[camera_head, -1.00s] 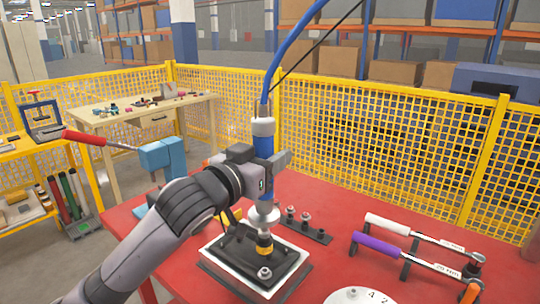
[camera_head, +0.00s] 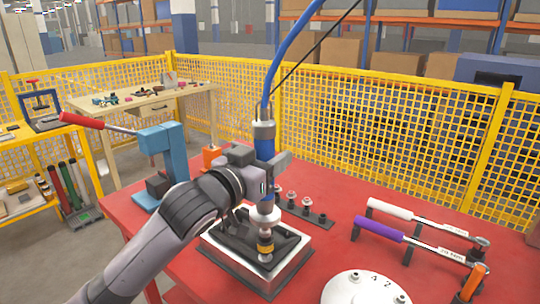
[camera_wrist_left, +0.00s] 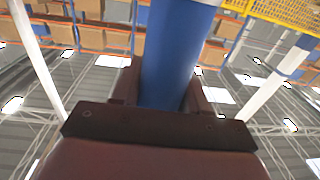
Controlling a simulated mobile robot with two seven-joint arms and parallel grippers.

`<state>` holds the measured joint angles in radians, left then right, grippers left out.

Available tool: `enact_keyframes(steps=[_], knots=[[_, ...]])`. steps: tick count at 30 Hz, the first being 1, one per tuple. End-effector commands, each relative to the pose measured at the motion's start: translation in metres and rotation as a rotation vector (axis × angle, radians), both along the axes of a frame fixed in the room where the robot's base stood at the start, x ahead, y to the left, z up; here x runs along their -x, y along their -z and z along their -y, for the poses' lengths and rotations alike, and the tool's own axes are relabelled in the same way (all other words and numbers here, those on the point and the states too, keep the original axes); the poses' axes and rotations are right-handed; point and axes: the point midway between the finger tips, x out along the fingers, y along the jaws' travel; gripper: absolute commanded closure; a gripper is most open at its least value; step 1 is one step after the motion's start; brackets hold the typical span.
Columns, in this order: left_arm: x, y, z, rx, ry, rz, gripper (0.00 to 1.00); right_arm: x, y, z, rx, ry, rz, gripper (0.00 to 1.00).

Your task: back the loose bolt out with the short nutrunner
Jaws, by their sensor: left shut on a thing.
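My left gripper (camera_head: 272,166) is shut around the blue body of the short nutrunner (camera_head: 264,140). The nutrunner hangs upright, with a blue hose from its top and a yellow-banded socket at its lower end. The socket is over the front part of a dark, light-rimmed plate fixture (camera_head: 236,256). The loose bolt (camera_head: 265,258) shows just under the socket; whether the socket sits on it or just above it I cannot tell. In the left wrist view the blue nutrunner body (camera_wrist_left: 175,55) stands between the dark fingers. My right gripper is not in view.
A rack of sockets (camera_head: 305,212) stands behind the fixture. White-handled and purple-handled torque wrenches (camera_head: 380,230) lie on stands at right. A white round plate (camera_head: 362,290) is at the front. A blue press with a red lever (camera_head: 160,150) stands at left. Yellow fencing encloses the area.

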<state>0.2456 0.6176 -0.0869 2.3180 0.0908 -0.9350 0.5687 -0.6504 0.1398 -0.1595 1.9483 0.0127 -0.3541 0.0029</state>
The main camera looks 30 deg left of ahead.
Motion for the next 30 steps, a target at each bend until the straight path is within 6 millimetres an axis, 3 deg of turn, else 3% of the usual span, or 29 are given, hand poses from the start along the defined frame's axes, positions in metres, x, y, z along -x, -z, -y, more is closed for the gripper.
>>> enact_keyframes(steps=[30], knots=[[0.0002, 0.0033, -0.0007, 0.000, -0.001, 0.007, 1.00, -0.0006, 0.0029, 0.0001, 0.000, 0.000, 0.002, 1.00]])
